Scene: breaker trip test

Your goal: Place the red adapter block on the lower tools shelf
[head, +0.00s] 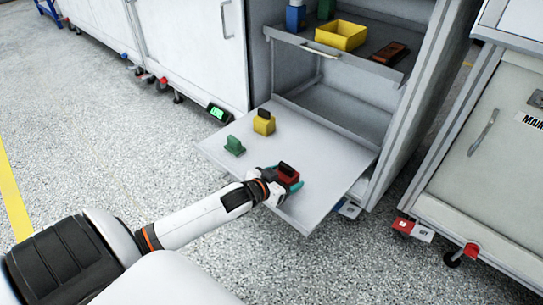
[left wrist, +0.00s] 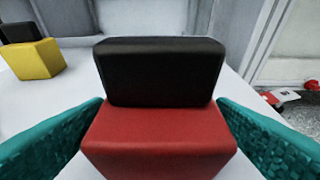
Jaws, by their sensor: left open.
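The red adapter block (head: 288,175) has a black top and sits on the pulled-out lower shelf (head: 325,160), near its front right. In the left wrist view the red block (left wrist: 158,140) fills the middle, with its black upper part (left wrist: 160,72) upright. My left gripper (head: 284,180) is open, its teal fingers on either side of the block. In the wrist view the open fingers (left wrist: 160,135) flank the red base; I cannot tell whether they touch it. My right gripper is not in view.
A yellow block with a black top (head: 264,123) and a green block (head: 235,146) stand on the same shelf, left of the red one. The upper shelf holds a yellow bin (head: 341,35) and a reddish-brown item (head: 389,53). Closed cabinets stand on both sides.

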